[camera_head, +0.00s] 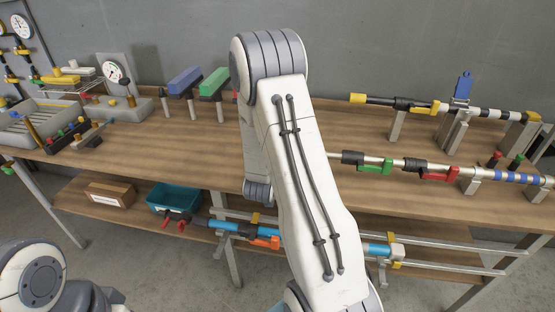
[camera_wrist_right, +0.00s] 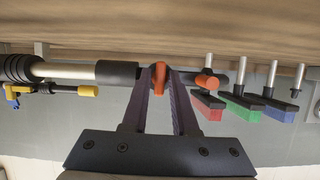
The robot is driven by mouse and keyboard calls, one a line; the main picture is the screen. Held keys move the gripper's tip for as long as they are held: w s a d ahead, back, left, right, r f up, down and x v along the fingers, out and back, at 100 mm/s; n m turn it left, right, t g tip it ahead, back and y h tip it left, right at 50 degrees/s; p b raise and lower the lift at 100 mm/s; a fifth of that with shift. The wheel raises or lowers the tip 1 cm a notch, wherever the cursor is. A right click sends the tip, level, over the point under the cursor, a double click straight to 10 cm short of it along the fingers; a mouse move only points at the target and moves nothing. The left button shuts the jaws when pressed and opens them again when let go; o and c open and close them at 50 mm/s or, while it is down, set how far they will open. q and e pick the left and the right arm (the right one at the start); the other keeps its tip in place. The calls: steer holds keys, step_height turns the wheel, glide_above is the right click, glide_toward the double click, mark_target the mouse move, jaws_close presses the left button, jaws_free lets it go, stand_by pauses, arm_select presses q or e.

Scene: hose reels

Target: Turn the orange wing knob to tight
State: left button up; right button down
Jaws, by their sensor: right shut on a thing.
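The orange wing knob (camera_wrist_right: 160,77) sits on a black collar of a light pole (camera_wrist_right: 65,71) in the right wrist view, its wing standing upright in the picture. My right gripper (camera_wrist_right: 161,80) has its two fingers on either side of the knob, shut on it. The pole runs level, with a black sleeve (camera_wrist_right: 115,73) left of the knob. A second orange rounded piece (camera_wrist_right: 207,81) lies right of the fingers. In the head view my right arm hides the knob and the gripper. My left gripper is out of view.
Red (camera_wrist_right: 208,105), green (camera_wrist_right: 241,105) and blue (camera_wrist_right: 280,108) blocks on posts stand beyond the knob. A yellow-tipped rod (camera_head: 357,98) lies behind. Poles with green (camera_head: 375,167) and red (camera_head: 440,174) levers fill the bench's right. A teal bin (camera_head: 173,198) sits on the lower shelf.

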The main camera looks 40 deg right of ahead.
steer(key=c, duration=0.9)
jaws_free()
steer(key=shift+s+a+r, duration=0.15)
steer(key=shift+s+a, duration=0.1)
steer(key=shift+a, duration=0.1)
steer(key=v, duration=0.4)
steer(key=shift+a+b, duration=0.1)
steer(key=shift+b, duration=0.25)
steer(key=p+v, duration=0.5)
steer(key=p, duration=0.6)
steer(key=shift+s+r, duration=0.1)
steer(key=shift+s, duration=0.1)
steer(key=shift+a, duration=0.15)
